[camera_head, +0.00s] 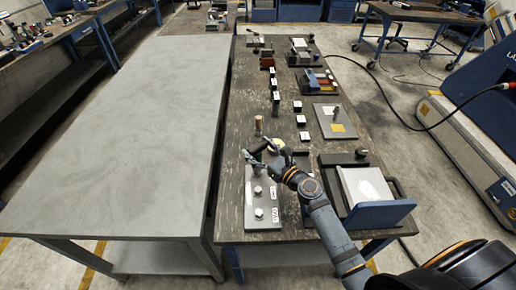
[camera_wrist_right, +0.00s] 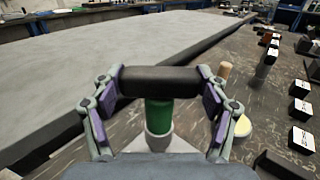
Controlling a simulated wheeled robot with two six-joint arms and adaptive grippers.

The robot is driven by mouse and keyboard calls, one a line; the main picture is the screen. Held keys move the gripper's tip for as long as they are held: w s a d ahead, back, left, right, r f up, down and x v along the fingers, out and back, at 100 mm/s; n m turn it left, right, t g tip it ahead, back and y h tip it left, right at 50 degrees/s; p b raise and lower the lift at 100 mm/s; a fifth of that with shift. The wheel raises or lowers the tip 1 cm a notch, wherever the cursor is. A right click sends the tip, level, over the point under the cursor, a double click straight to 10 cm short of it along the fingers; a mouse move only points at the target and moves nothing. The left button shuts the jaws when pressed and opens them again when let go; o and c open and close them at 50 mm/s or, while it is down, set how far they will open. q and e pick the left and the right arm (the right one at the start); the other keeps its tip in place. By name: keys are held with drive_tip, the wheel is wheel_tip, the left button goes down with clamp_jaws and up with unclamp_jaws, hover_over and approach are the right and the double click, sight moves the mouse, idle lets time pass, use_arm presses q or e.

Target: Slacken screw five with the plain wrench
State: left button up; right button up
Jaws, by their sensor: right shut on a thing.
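My right gripper (camera_head: 262,152) is over the near part of the dark bench. In the right wrist view my right gripper (camera_wrist_right: 160,95) is shut on a black crossbar, which I take to be the wrench handle (camera_wrist_right: 160,80). A green shaft (camera_wrist_right: 158,115) shows directly below the bar, above a pale grey round base (camera_wrist_right: 158,140); I cannot tell whether shaft and base are joined. A grey metal plate (camera_head: 262,203) lies just in front of the gripper, with silver screws (camera_head: 259,213) and white number labels (camera_head: 275,214) too small to read. My left gripper is out of view.
A wooden-topped post (camera_head: 258,124) stands just behind the gripper. Several small labelled black blocks (camera_head: 301,121) run along the bench. A blue-fronted tray (camera_head: 378,213) stands at the near right. The grey table (camera_head: 120,130) on the left is clear.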

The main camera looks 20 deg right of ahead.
sight(261, 157)
drive_tip(key=shift+f+b, duration=1.4)
drive_tip(key=shift+f, duration=0.15)
idle(0.4)
drive_tip(key=shift+n+g+y+b, duration=1.5)
drive_tip(key=shift+n+y+b, duration=0.3)
drive_tip(key=shift+y+b, duration=0.6)
drive_tip(key=shift+a+r, duration=0.1)
drive_tip(key=shift+s+a+r, duration=0.1)
drive_tip(key=shift+s+r, duration=0.05)
drive_tip(key=shift+c, duration=0.6)
drive_tip(key=shift+n, duration=0.3)
